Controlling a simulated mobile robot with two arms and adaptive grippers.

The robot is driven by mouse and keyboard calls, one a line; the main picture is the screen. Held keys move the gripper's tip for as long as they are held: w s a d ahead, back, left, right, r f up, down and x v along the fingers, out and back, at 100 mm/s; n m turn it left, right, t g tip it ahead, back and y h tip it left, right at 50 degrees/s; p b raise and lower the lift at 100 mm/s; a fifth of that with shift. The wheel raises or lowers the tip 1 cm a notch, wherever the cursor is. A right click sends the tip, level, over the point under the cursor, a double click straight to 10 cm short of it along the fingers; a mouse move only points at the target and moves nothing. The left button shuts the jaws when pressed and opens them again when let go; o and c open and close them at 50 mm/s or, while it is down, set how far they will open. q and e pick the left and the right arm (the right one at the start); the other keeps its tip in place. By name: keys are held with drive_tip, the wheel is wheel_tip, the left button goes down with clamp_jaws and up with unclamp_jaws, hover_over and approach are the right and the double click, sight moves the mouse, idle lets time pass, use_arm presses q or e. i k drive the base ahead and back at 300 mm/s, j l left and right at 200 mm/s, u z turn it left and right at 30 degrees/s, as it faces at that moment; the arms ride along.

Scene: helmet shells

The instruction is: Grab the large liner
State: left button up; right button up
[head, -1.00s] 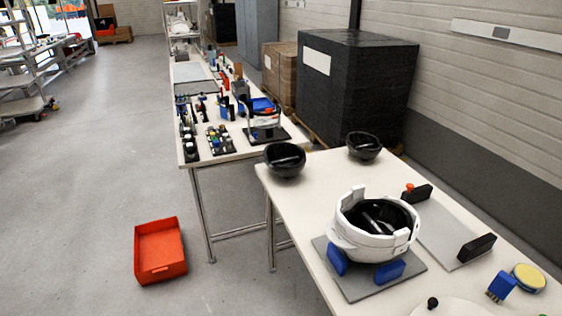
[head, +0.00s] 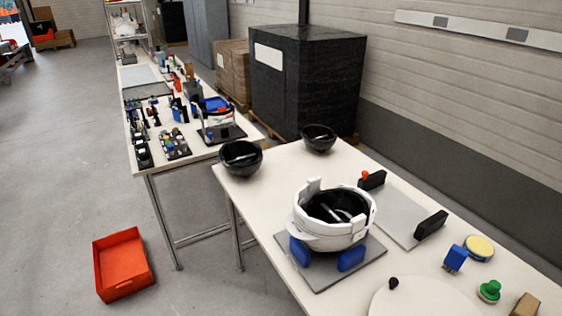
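A white helmet shell (head: 320,240) sits on a grey plate (head: 376,250) with blue blocks (head: 350,258) on the near table. A black liner (head: 330,204) shows inside the shell, partly hidden by its rim. Two black bowl-shaped pieces, which look like liners, rest on the same table: one (head: 241,160) at the left corner and one (head: 319,140) at the back edge. The left one looks larger, but it is also nearer, so I cannot tell which is larger. Neither of my grippers is in view.
A grey plate with black blocks (head: 430,225) lies right of the shell. A blue brush (head: 455,258), a yellow disc (head: 480,247) and a green knob (head: 489,290) are at the right. A red bin (head: 122,264) stands on the floor. A cluttered second table (head: 200,150) stands behind.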

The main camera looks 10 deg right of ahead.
sight(244, 158)
drive_tip(key=i+j+z, duration=0.2)
drive_tip(key=z, duration=0.25)
drive_tip(key=i+j+z, duration=0.15)
drive_tip(key=j+z, duration=0.3)
drive_tip(key=i+j+z, duration=0.1)
drive_tip(key=z, duration=0.35)
drive_tip(key=j+z, duration=0.5)
